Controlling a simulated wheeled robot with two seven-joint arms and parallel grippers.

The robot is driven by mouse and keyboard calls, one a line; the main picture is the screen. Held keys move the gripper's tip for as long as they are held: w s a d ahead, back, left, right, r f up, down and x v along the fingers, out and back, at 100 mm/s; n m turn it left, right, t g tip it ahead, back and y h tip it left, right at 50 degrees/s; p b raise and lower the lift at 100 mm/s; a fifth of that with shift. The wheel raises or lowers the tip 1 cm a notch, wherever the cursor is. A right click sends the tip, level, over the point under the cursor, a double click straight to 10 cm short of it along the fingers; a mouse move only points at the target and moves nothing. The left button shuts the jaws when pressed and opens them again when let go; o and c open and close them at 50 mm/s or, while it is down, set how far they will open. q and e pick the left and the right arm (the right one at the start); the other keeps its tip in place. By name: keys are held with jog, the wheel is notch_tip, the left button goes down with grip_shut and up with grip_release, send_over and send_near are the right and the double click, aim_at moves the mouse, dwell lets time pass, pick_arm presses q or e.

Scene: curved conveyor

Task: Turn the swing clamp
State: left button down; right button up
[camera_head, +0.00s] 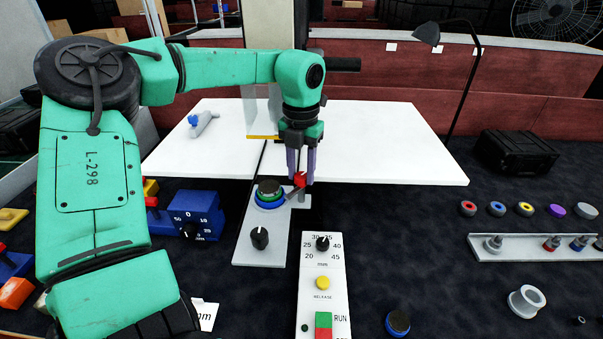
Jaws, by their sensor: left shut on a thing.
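My left gripper (301,178) points down at the middle of the view, with its purple-grey fingers shut on the red-tipped part of the swing clamp (295,192). The clamp's short grey arm lies just right of a round stack (270,194) with a dark top and green and blue rings. The stack sits on a narrow grey plate (249,259), which also bears a black knob (260,238). The fingers partly hide the clamp, so I cannot tell whether its arm touches the stack. My right gripper is not in view.
A control panel (311,268) with a dial, a yellow button and a green-red switch stands in front. A blue dial box (192,217) is at left. White boards (390,145) lie behind. A grey rack (510,248) and several coloured rings are at right.

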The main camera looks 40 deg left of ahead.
aim_at(300, 176)
pick_arm(q)
jog(key=m, duration=0.5)
jog(key=shift+r+m, duration=0.1)
jog(key=shift+m, duration=0.2)
jog(key=m, duration=0.5)
jog(key=shift+w+a, duration=0.1)
jog(key=shift+c, duration=2.3)
grip_release()
jog(key=shift+r, duration=0.1)
jog(key=shift+r, duration=0.35)
notch_tip(300, 176, up, 14)
jog(key=shift+f, duration=0.15)
